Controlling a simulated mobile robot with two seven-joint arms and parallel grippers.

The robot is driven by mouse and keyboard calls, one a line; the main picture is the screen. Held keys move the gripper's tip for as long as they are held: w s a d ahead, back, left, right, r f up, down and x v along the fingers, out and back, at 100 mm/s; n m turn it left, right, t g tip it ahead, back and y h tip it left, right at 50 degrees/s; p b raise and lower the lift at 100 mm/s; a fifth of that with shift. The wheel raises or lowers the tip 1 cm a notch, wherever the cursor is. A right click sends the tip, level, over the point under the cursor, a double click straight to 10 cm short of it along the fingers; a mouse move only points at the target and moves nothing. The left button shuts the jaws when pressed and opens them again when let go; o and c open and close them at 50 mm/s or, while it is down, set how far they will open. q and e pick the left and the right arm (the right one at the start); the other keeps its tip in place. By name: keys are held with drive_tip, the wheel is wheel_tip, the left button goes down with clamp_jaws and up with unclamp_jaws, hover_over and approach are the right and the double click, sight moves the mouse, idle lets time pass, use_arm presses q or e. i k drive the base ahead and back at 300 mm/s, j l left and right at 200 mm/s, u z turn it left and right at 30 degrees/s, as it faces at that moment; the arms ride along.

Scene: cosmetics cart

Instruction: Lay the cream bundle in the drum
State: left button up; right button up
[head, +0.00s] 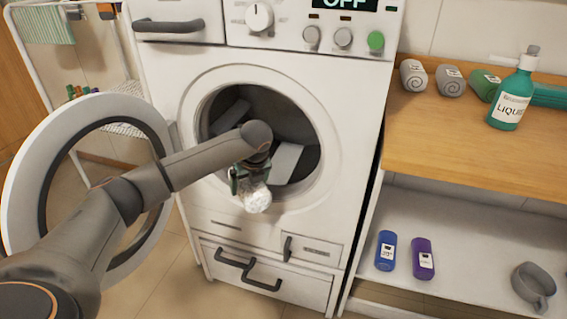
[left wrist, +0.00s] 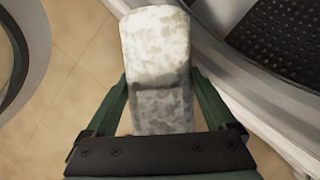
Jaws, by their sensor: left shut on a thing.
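The cream bundle (head: 257,200) is a pale, mottled roll held at the lower front of the washing machine's round opening. In the left wrist view the bundle (left wrist: 157,50) sits between two green fingers and sticks out past their tips. My left gripper (head: 249,182) is shut on it. The fingers also show in the left wrist view (left wrist: 160,84). The drum (head: 285,115) is dark inside with grey paddles, and my arm hides part of it. Perforated drum metal (left wrist: 285,35) shows at the upper right of the left wrist view. My right gripper is not in view.
The round washer door (head: 22,175) stands open at the left, under my arm. To the right, a wooden top (head: 455,130) holds several rolled towels and a green liquid bottle (head: 512,98). A lower shelf holds two small bottles and a grey mug (head: 533,285).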

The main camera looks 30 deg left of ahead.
sight(276, 175)
drive_tip(key=i+j, duration=0.1)
drive_tip(key=i, duration=0.25)
drive_tip(key=i+j, duration=0.15)
drive_tip(key=i, duration=0.15)
drive_tip(key=i+j, duration=0.1)
drive_tip(key=j, duration=0.3)
